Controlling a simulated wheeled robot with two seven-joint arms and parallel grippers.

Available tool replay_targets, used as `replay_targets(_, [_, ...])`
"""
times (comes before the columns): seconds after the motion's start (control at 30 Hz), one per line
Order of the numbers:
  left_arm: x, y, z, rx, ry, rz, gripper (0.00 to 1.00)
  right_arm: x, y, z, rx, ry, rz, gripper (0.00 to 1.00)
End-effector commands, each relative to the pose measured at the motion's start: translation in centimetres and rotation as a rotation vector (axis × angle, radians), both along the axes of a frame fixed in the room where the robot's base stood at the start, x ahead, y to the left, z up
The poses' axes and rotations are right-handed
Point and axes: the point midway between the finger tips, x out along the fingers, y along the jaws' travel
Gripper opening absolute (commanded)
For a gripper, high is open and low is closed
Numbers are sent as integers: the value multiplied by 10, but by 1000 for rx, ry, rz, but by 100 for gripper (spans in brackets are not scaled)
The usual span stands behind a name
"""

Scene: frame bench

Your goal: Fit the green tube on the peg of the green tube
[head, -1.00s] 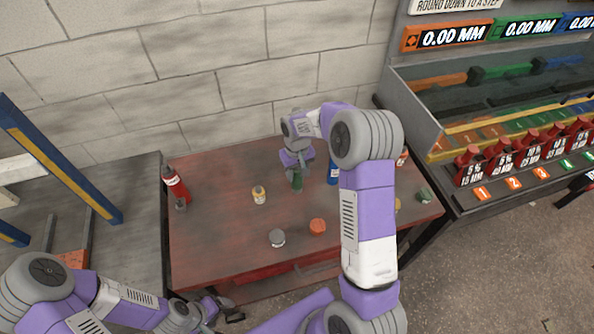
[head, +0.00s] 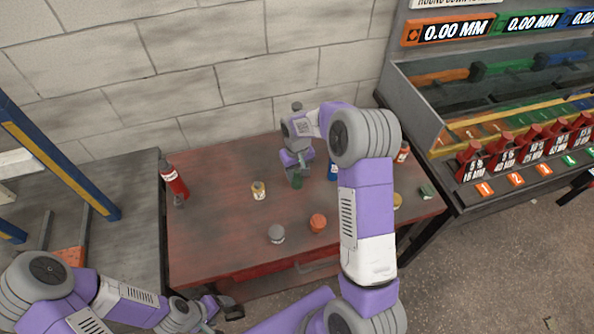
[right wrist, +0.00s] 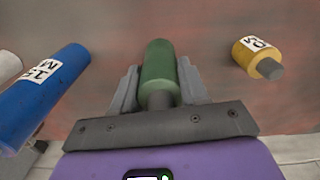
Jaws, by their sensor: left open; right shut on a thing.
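The green tube (head: 297,181) is upright in my right gripper (head: 296,172), over the back middle of the red-brown table. In the right wrist view the green tube (right wrist: 159,70) sits between the two grey fingers of my right gripper (right wrist: 158,88), which is shut on it. I cannot tell whether its lower end touches the table. My left gripper (head: 228,306) is open and empty at the table's front left. I cannot make out which peg belongs to the green tube.
A blue tube (right wrist: 42,97) and a yellow cylinder (right wrist: 256,57) flank the green tube. A red bottle (head: 173,182), a grey piece (head: 277,234), an orange piece (head: 317,223) and a green piece (head: 427,192) are on the table (head: 215,235). A rack (head: 450,140) stands right.

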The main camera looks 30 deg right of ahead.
Motion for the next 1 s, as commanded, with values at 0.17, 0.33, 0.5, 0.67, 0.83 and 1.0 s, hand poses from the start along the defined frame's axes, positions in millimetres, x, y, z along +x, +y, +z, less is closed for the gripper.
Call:
replay_targets(0.17, [0, 0, -1, 0, 0, 0, 77, 0, 0, -1, 0, -1, 0, 60])
replay_targets(0.33, [0, 0, -1, 0, 0, 0, 77, 0, 0, -1, 0, -1, 0, 73])
replay_targets(0.5, [0, 0, -1, 0, 0, 0, 77, 0, 0, -1, 0, 1, 0, 73])
replay_targets(0.67, [0, 0, 2, 0, 0, 0, 77, 1, 0, 12, 0, -2, 0, 73])
replay_targets(0.83, [0, 0, 9, 0, 0, 0, 77, 1, 0, 42, 0, -4, -1, 73])
replay_targets(1.0, [0, 0, 13, 0, 0, 0, 77, 1, 0, 66, 0, -3, -1, 73])
